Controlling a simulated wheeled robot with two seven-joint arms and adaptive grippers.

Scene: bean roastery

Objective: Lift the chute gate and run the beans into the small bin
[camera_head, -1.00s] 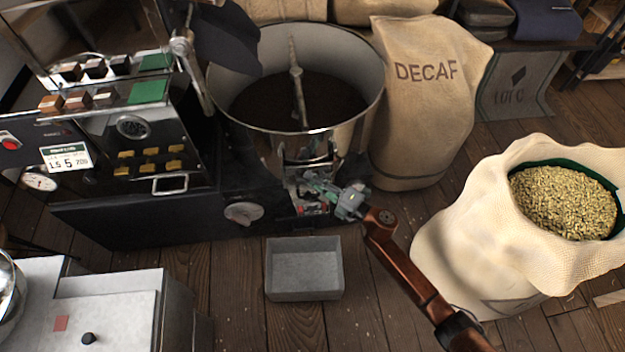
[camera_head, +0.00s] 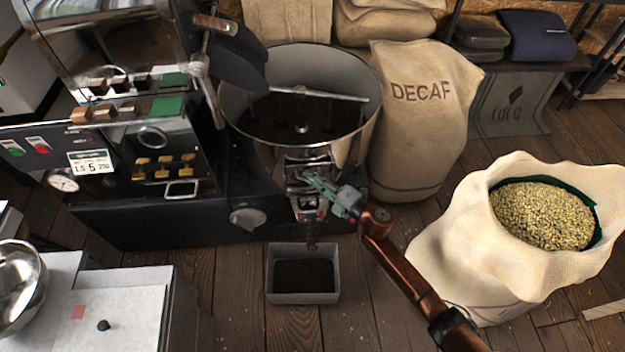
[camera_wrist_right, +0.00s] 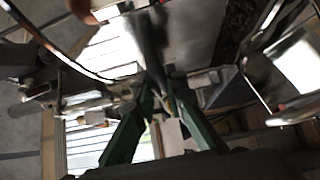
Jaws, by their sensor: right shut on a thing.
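The chute gate (camera_head: 311,163) is at the front of the round cooling drum, partly hidden by my right gripper. My right gripper (camera_head: 318,184) is shut on the gate's handle, which is mostly covered by the fingers. In the right wrist view its green fingers (camera_wrist_right: 158,110) meet on the thin handle part. Dark beans (camera_head: 311,236) fall below the gate into the small grey bin (camera_head: 335,284) on the floor. Dark beans (camera_head: 303,275) cover the bin's bottom. More dark beans (camera_head: 275,120) lie in the drum (camera_head: 372,120). My left gripper is not in view.
A roaster body with buttons (camera_head: 165,165) stands to the left. A DECAF sack (camera_head: 415,130) stands behind right, and an open sack of pale green beans (camera_head: 470,240) is at the right. A white-topped counter (camera_head: 120,320) is at lower left. Wooden floor is clear around the bin.

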